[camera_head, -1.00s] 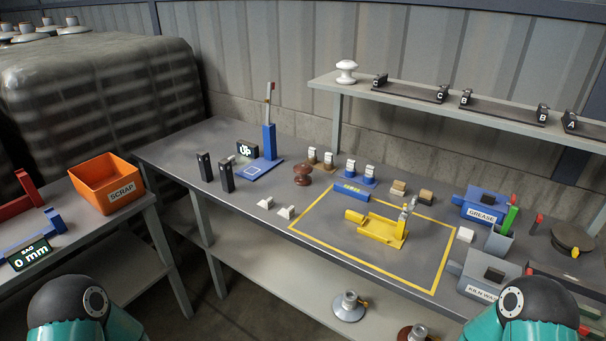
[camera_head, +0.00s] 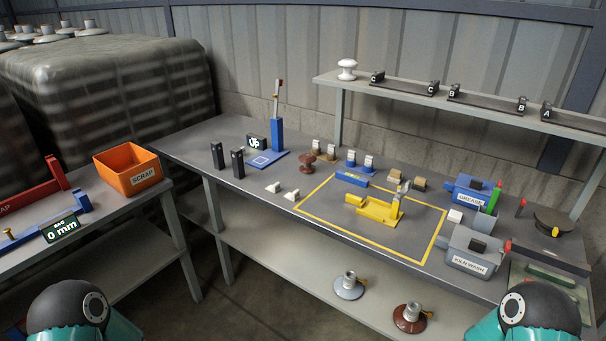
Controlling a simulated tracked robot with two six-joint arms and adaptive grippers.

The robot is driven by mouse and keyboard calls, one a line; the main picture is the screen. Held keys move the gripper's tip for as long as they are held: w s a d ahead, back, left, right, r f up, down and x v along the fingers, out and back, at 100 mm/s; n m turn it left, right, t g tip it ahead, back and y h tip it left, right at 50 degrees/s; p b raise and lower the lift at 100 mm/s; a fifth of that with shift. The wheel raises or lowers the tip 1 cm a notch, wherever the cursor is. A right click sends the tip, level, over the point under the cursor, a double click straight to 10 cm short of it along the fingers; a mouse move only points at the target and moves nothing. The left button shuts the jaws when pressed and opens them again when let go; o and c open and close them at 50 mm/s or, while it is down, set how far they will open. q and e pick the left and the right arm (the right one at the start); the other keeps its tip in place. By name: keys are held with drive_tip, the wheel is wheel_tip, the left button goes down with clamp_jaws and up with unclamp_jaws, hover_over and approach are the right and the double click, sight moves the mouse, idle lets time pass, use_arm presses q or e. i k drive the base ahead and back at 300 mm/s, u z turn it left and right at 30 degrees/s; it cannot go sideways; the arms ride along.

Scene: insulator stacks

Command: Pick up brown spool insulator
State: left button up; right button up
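The brown spool insulator (camera_head: 306,163) stands upright on the grey workbench (camera_head: 200,142), just left of the yellow outlined area. It is small, with a narrow waist between wider ends. Nothing touches it that I can see. Only rounded parts of my two arms show at the bottom left and bottom right edges. Both of my grippers are outside the picture.
A blue upright gauge (camera_head: 276,135) and two black posts stand left of the spool. A yellow clamp (camera_head: 376,208) sits in the outlined area. Small blocks stand behind. An orange scrap bin (camera_head: 127,173) is at left. Disc insulators (camera_head: 409,317) lie on the lower shelf.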

sight(308, 158)
drive_tip(key=u, duration=0.65)
drive_tip(key=i, duration=1.7)
drive_tip(key=u, duration=0.1)
